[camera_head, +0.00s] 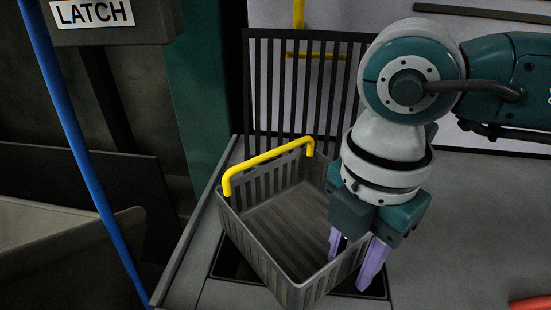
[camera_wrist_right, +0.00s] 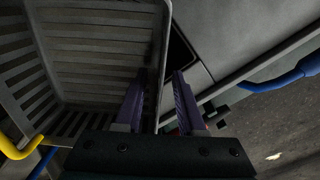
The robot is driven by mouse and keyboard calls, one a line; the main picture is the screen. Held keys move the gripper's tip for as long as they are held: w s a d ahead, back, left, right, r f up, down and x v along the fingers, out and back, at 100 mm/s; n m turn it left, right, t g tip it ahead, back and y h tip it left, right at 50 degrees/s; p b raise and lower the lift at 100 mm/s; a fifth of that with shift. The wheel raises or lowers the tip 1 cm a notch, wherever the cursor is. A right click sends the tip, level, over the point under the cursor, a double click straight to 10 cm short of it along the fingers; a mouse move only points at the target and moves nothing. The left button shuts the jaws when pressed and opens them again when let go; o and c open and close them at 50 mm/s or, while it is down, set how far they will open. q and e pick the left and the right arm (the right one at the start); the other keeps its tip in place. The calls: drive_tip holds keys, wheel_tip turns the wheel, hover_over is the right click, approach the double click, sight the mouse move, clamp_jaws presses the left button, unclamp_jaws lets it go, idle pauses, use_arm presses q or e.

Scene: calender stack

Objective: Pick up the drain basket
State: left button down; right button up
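The drain basket (camera_head: 262,262) is a grey slatted open-top box with a yellow handle (camera_head: 268,163) along its far left rim. It sits at a dark rectangular recess in the grey counter, turned askew to it, and is empty. I cannot tell how deep it sits. My right gripper (camera_head: 355,254) points down at its right wall, with one purple finger inside the basket and the other outside. In the right wrist view the basket wall (camera_wrist_right: 162,50) passes between the fingers (camera_wrist_right: 158,98), with a gap showing. My left gripper is not in view.
A dark barred rack (camera_head: 290,90) stands behind the basket. A blue pole (camera_head: 75,140) and a dark box labelled LATCH (camera_head: 110,30) are at the left. The grey counter (camera_head: 470,220) is clear to the right, except a red object (camera_head: 530,303) at the corner.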

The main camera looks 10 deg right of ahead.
clamp_jaws()
idle(1.4)
